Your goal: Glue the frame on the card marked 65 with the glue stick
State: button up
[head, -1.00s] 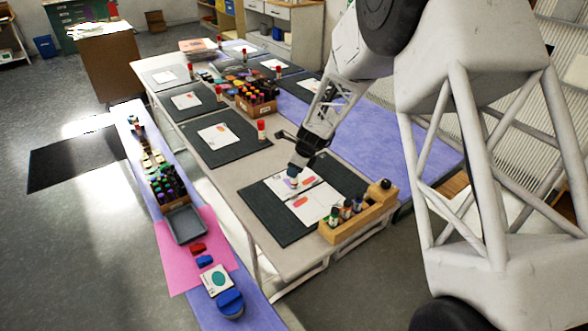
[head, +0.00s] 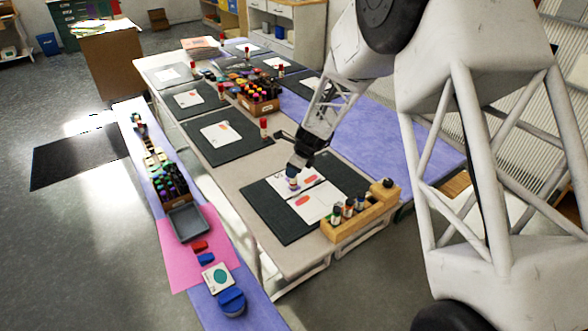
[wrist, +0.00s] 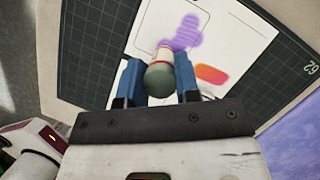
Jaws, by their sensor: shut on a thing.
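My gripper (head: 293,178) is at the near dark mat, pointing down at a white card (head: 283,183). In the wrist view, its blue fingers (wrist: 158,62) are shut on a glue stick (wrist: 160,78) with a grey-green end, a pale body and a red ring. The stick's far tip is at the card (wrist: 222,35), beside a purple glue smear (wrist: 187,34). Whether the tip touches the paper is hard to tell. A thin printed outline (wrist: 209,22) shows on the card, partly under the purple. I cannot read a 65 on it.
A second white card (head: 318,205) with a red-orange mark lies on the same mat (head: 262,208). A wooden rack (head: 345,230) with several small bottles stands at its right edge. A red-capped stick (head: 263,128) stands behind. More mats and cards lie farther back.

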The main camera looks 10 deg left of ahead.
jog(key=shift+s+a, duration=0.25)
jog(key=shift+w+a, duration=0.1)
dwell(0.4)
jog(key=shift+w+a, duration=0.45)
jog(key=shift+w+a+f, duration=0.1)
dwell(0.4)
jog(key=shift+w+a, duration=0.55)
jog(key=shift+w, duration=0.05)
jog(key=shift+w+a, duration=0.4)
dwell(0.6)
